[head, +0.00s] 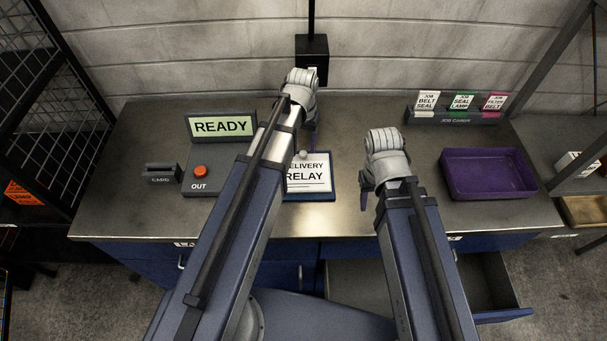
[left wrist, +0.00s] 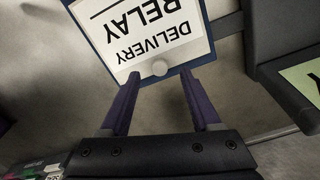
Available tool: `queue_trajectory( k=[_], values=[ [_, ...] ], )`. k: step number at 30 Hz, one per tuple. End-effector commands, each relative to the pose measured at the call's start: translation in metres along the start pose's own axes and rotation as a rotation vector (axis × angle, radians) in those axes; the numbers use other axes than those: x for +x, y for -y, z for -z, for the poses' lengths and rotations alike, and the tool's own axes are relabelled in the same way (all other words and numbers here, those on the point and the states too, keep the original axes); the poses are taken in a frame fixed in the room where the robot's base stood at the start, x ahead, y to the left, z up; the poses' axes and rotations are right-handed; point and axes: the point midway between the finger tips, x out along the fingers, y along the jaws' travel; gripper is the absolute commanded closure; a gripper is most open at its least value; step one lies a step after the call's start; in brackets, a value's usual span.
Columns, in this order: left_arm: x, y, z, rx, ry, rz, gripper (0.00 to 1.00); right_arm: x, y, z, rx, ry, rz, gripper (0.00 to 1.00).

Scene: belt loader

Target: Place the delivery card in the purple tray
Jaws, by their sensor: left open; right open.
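The delivery card (head: 312,172) is white, reads "DELIVERY RELAY", has a blue border and a small round grey knob (left wrist: 160,67) near one edge. It lies on the bench in the head view, partly hidden by my left arm. My left gripper (head: 311,143) is over its far edge; in the left wrist view its purple fingers are open, one on each side of the knob, with gaps visible. The purple tray (head: 489,194) sits on the bench at the right and looks empty. My right gripper (head: 365,198) is open and empty between card and tray.
A console with a READY screen (head: 222,126) and red OUT button (head: 200,171) stands left of the card, beside a small dark card reader (head: 162,172). A rack of job cards (head: 458,117) stands behind the tray. A drawer (head: 487,285) is open below the bench front.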

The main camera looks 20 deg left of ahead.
Motion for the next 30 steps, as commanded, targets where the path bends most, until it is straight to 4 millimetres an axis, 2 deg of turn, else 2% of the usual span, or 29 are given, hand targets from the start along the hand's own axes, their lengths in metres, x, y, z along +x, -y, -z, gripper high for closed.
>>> queue_trajectory(
  k=[1, 7, 17, 30],
  values=[
    [0.013, 0.000, -0.001, 0.000, 0.000, 0.000, 0.36, 0.013, 0.001, 0.001, 0.000, 0.000, 0.000, 0.50],
    [0.036, -0.001, -0.001, 0.000, 0.000, 0.000, 0.36, 0.035, 0.003, 0.002, 0.000, 0.000, 0.000, 0.50],
    [0.036, -0.001, -0.001, 0.000, 0.000, 0.000, 0.38, 0.036, 0.003, 0.002, 0.000, 0.000, 0.000, 0.50],
    [0.036, -0.001, -0.001, 0.000, 0.000, 0.000, 0.87, 0.036, 0.004, 0.002, 0.000, 0.000, 0.000, 0.50]
  ],
)
